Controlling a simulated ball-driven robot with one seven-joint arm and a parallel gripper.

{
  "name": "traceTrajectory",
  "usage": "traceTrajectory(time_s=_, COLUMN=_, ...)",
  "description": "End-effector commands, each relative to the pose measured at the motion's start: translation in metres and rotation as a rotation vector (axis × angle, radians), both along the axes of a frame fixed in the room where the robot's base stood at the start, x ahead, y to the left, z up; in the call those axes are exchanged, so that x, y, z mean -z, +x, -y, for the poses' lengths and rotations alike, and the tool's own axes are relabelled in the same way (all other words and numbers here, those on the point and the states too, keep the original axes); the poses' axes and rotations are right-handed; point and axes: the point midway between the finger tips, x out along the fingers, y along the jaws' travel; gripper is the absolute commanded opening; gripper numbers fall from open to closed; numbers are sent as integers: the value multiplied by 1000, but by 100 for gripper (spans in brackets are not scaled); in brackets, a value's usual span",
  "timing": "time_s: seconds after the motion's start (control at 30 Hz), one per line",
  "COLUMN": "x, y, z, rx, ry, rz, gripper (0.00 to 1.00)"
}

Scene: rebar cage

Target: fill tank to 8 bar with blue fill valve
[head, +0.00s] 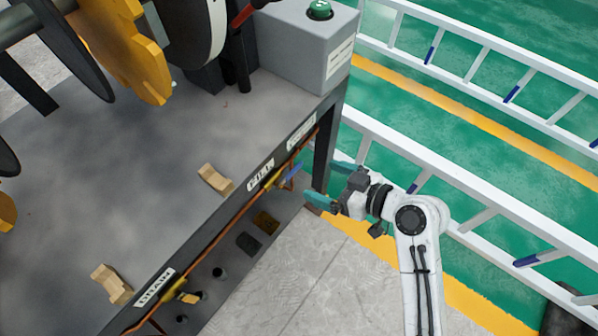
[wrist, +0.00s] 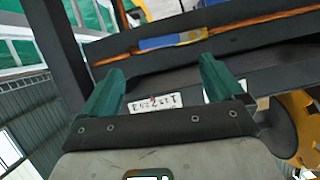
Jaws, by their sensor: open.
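The blue fill valve handle (head: 293,173) sits on a copper pipe along the bench's front edge, near a label that appears to read FILL (head: 261,175). In the wrist view the blue handle (wrist: 158,43) lies along the pipe, beyond and between my fingertips. My gripper (head: 330,184) has teal fingers spread apart, to the right of the handle and not touching it. The gripper also shows in the wrist view (wrist: 160,75), with nothing between its fingers. No readable tank pressure gauge shows.
A yellow drain valve (head: 187,296) is lower left by the DRAIN label (head: 154,288). A grey box with a green button (head: 319,9) stands at the bench's far corner. White ladder-like rails (head: 480,205) lie behind my arm. Open floor (head: 325,275) lies in front.

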Motion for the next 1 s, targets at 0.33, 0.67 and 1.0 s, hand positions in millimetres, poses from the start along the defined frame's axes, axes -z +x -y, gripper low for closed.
traceTrajectory(time_s=0.33, x=25, y=33, z=-47, rx=-2, ry=-2, rz=-1, gripper=95)
traceTrajectory(time_s=0.67, x=32, y=46, z=-63, rx=1, ry=-1, rz=-2, gripper=95)
traceTrajectory(time_s=1.0, x=33, y=45, z=-63, rx=1, ry=-2, rz=-2, gripper=84)
